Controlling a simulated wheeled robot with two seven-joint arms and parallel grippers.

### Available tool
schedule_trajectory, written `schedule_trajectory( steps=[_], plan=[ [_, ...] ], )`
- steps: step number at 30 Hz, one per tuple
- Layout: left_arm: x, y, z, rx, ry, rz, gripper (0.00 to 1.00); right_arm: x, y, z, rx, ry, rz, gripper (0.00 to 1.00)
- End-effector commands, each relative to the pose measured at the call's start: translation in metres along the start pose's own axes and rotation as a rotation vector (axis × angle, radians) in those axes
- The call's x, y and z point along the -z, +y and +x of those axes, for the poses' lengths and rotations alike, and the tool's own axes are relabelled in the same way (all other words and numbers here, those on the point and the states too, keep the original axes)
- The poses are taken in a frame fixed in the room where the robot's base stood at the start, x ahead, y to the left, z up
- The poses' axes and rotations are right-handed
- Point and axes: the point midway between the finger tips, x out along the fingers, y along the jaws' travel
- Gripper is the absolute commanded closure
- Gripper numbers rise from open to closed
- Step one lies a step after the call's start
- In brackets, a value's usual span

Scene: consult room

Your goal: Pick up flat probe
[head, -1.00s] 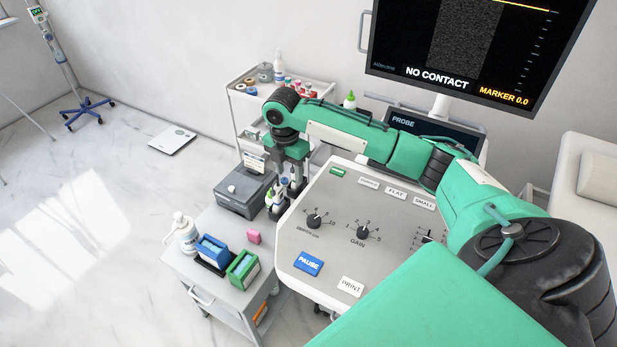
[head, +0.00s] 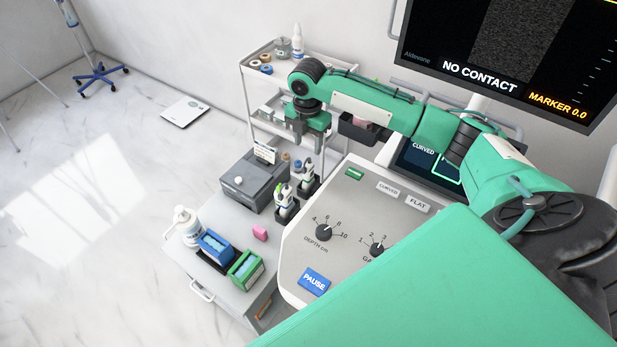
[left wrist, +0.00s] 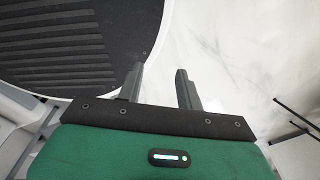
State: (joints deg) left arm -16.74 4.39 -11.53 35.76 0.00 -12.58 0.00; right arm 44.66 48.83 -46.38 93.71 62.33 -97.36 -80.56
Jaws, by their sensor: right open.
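Two white probes stand upright in black holders at the left edge of the ultrasound console (head: 345,228): a nearer probe (head: 283,194) and a farther probe (head: 307,170). I cannot tell which of them is the flat one. My right gripper (head: 308,148) is open and empty, pointing down just above and behind the farther probe. The "FLAT" button (head: 418,204) is on the console panel. My left gripper (left wrist: 158,68) shows only in the left wrist view, its two fingers apart with nothing between them.
A grey cabinet (head: 215,275) left of the console carries a grey box (head: 252,183), a pump bottle (head: 187,226), a blue box (head: 214,246), a green box (head: 245,267) and a pink block (head: 260,233). A white trolley (head: 262,95) stands behind. The monitor (head: 500,50) reads "NO CONTACT".

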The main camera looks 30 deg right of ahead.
Motion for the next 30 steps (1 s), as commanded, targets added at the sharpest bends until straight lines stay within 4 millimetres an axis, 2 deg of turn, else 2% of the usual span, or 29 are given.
schedule_trajectory(
  steps=[3, 7, 11, 14, 18, 24, 30],
  plan=[
    [-0.017, -0.002, -0.009, 0.001, -0.022, 0.002, 0.64, 0.000, -0.001, 0.021, 0.002, 0.001, 0.000, 0.52],
    [-0.027, -0.004, -0.012, 0.004, -0.036, 0.003, 0.64, 0.001, 0.000, 0.039, 0.001, 0.001, 0.000, 0.52],
    [-0.023, -0.005, -0.013, 0.005, -0.031, 0.003, 0.64, 0.000, 0.000, 0.046, 0.000, 0.000, 0.000, 0.52],
    [-0.011, -0.005, -0.020, 0.005, -0.018, 0.002, 0.64, 0.001, -0.002, 0.054, 0.003, 0.001, 0.001, 0.52],
    [0.003, -0.004, -0.032, 0.004, 0.000, 0.000, 0.64, 0.002, -0.004, 0.074, 0.004, 0.001, 0.000, 0.52],
    [0.000, -0.001, -0.035, 0.001, -0.004, -0.001, 0.64, 0.002, -0.004, 0.096, -0.001, -0.001, 0.000, 0.52],
    [-0.005, -0.001, -0.035, 0.000, -0.011, -0.001, 0.64, 0.002, -0.004, 0.098, -0.001, -0.001, -0.001, 0.52]
  ],
)
